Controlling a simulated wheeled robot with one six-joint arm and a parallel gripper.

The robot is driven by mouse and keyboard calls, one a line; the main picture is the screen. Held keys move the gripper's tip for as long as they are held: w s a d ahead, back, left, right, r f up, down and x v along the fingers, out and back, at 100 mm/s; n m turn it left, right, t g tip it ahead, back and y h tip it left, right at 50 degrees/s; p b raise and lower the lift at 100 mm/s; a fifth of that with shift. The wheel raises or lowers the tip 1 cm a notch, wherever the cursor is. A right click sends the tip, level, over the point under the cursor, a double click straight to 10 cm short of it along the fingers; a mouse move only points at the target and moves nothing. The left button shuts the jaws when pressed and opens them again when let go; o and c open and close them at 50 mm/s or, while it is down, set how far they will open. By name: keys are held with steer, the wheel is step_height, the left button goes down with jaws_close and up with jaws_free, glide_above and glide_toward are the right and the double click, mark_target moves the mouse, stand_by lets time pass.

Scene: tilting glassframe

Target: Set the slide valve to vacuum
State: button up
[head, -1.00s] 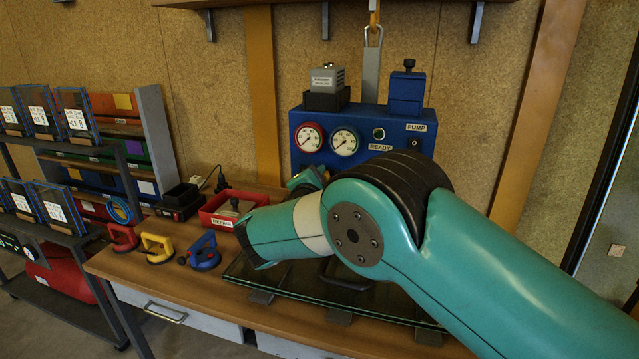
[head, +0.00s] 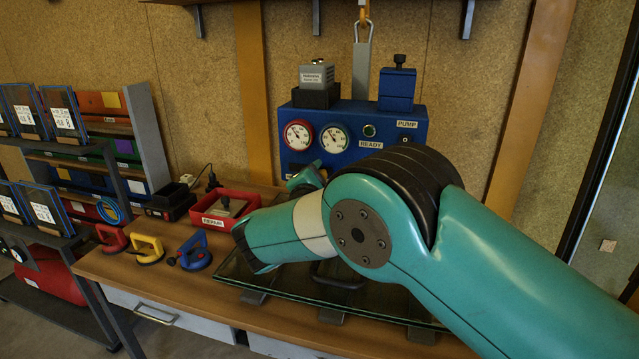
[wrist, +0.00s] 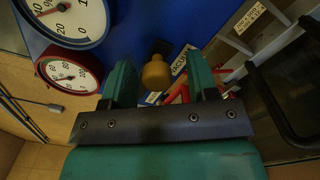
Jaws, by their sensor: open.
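A brass-coloured knob (wrist: 155,73) with a dark piece behind it sits on the blue pump box in the wrist view. I take it to be the slide valve's handle. Small white labels (wrist: 179,62) lie beside it, too blurred to read. My gripper (wrist: 161,62) is open, with one green finger on each side of the knob. I cannot tell whether either finger touches it. In the head view the blue pump box (head: 409,131) stands at the back of the bench. There my forearm covers the valve and most of my gripper.
A glass pane (head: 232,282) with a dark handle lies under my arm. A red repair tray (head: 205,208) and coloured suction cups (head: 195,251) stand to the left.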

steer(key=b+v, duration=1.6)
steer(key=v, duration=0.1)
steer(key=shift+s, duration=0.15)
steer(key=shift+d, duration=0.1)
